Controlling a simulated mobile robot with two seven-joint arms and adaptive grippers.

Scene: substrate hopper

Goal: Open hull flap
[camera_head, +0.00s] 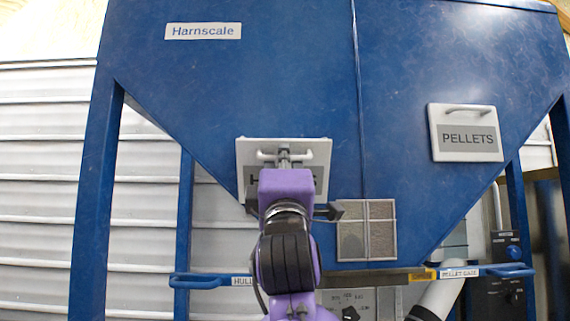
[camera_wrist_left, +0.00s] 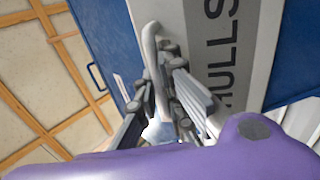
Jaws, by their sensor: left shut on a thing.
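The hull flap (camera_head: 321,151) is a light grey panel on the blue hopper's sloped front, left of centre in the head view. My purple left arm hides its middle and most of its label. In the left wrist view the flap (camera_wrist_left: 195,20) carries the word HULLS and a white bar handle (camera_wrist_left: 149,45). My left gripper (camera_head: 284,158) is at the handle in the head view. In the wrist view the left gripper (camera_wrist_left: 165,92) is shut on the handle. I cannot tell any gap between flap and hopper. My right gripper is not in view.
The blue hopper (camera_head: 270,85) fills the middle. A PELLETS flap (camera_head: 466,133) with its own handle is at the right. A mesh window (camera_head: 367,230) sits beside my arm. A blue-handled gate bar (camera_head: 205,281) and a PELLET GATE bar (camera_head: 480,271) run below.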

